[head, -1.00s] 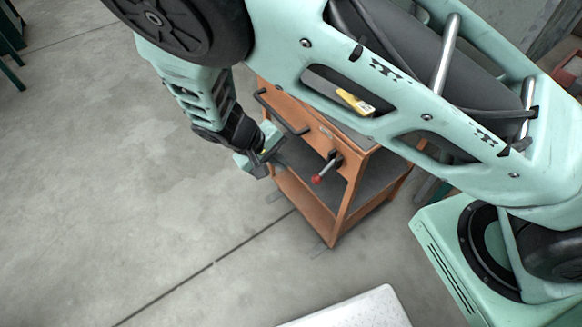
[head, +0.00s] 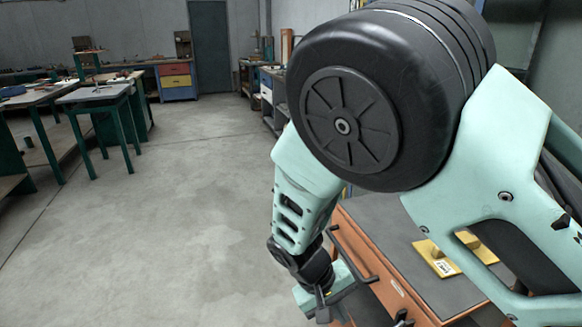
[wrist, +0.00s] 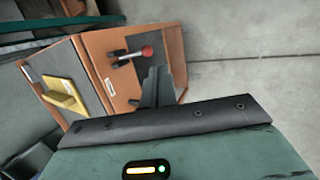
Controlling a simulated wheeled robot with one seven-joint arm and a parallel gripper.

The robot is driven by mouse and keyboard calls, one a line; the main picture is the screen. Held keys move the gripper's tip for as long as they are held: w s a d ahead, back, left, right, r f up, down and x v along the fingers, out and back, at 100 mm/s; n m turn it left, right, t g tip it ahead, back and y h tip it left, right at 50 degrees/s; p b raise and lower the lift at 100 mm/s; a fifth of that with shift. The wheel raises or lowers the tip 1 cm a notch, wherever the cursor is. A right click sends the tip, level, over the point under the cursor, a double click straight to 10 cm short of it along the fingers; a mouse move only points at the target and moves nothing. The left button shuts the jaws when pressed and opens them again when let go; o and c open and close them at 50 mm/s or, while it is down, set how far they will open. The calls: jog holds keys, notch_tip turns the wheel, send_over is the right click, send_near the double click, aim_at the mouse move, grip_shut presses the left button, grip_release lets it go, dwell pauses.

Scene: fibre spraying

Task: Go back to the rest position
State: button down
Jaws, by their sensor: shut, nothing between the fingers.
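My gripper (head: 322,308) hangs at the end of my pale green arm, low in the head view, beside the handle side of an orange cart (head: 372,275). In the wrist view my gripper (wrist: 162,88) shows dark fingers together, with nothing between them. The fingers overlap the cart (wrist: 97,72) in that view; I cannot tell the gap between them, but no contact shows. My arm hides part of the cart in the head view.
A yellow block-like tool (head: 436,258) lies on the cart's dark top. A red-knobbed lever (wrist: 147,51) sticks out from the cart. Work tables (head: 100,96) stand at the back left. The concrete floor (head: 165,205) left of my arm is clear.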

jog(key=s+d+r+n+y, duration=0.1)
jog(key=s+r+n+y, duration=0.1)
jog(key=s+r, duration=0.6)
jog(key=s+d+r+n+y, duration=0.2)
jog(key=s+r+y, duration=0.2)
jog(key=s+r, duration=0.5)
notch_tip(320, 180, up, 2)
jog(key=shift+t, duration=0.4)
